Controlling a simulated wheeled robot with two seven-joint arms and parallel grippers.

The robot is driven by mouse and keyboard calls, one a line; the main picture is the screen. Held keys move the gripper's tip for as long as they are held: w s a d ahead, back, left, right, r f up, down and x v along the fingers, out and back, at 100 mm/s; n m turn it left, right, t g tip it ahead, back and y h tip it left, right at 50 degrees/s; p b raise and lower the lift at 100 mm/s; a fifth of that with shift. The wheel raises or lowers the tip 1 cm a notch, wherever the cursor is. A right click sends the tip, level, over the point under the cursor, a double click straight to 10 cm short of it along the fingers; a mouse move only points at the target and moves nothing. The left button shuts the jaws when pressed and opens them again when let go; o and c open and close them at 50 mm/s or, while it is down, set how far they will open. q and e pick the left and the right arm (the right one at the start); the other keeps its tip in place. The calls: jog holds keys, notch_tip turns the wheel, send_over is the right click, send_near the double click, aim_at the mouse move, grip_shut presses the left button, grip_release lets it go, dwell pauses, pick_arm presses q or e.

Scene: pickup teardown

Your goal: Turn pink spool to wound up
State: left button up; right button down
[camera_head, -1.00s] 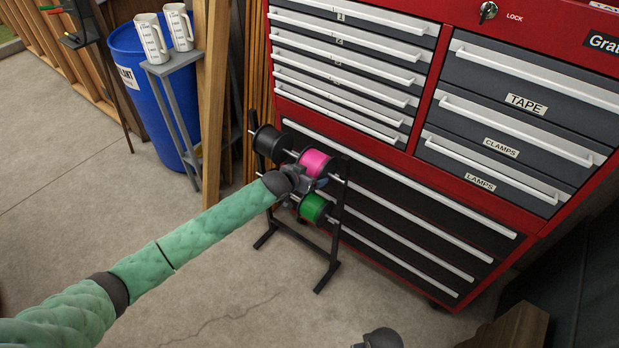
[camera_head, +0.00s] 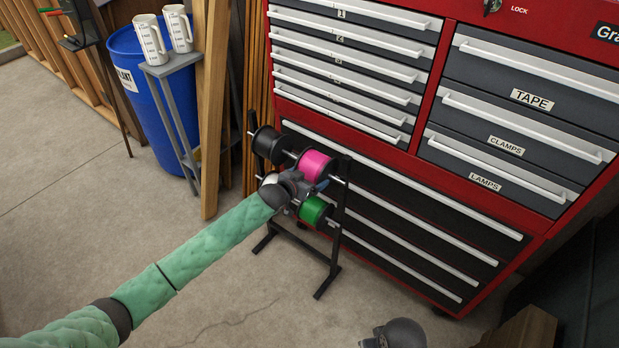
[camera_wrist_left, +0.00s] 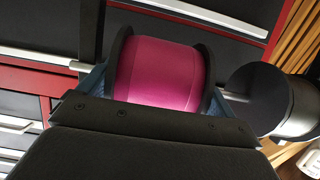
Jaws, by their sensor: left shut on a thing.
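The pink spool (camera_head: 314,166) sits on a rod of the black spool stand (camera_head: 338,232), between a black spool (camera_head: 268,145) and the stand's right post. In the left wrist view the pink spool (camera_wrist_left: 160,75) fills the middle, with dark flanges at both sides. My left gripper (camera_head: 312,184) is at the near side of the pink spool, just above the green spool. Its fingers (camera_wrist_left: 158,98) lie on either side of the pink spool and are shut on it. Their tips are partly hidden. My right gripper (camera_head: 398,335) shows only as a dark rounded part at the bottom edge; its fingers cannot be made out.
A green spool (camera_head: 313,211) hangs below the pink one. A red tool chest (camera_head: 420,140) with grey drawers stands close behind the stand. A blue barrel (camera_head: 150,100) and a small grey stand with white jugs (camera_head: 152,38) are at the left. The concrete floor in front is clear.

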pick_arm(q)
jog(key=shift+f, duration=0.1)
jog(key=o, duration=0.7)
jog(key=shift+s+a, duration=0.4)
jog(key=shift+s, duration=0.05)
jog(key=b+v, duration=0.1)
jog(key=v, duration=0.5)
jog(key=shift+s+r+b, duration=0.2)
jog(key=shift+r+b, duration=0.1)
pick_arm(e)
jog(key=shift+s+r, duration=0.2)
jog(key=shift+r, duration=0.5)
jog(key=shift+s+r, duration=0.2)
jog(key=shift+r, duration=0.55)
jog(key=shift+s+r, duration=0.2)
jog(key=shift+r, duration=0.5)
pick_arm(q)
jog(key=shift+a, duration=0.15)
pick_arm(e)
jog(key=shift+a, duration=0.1)
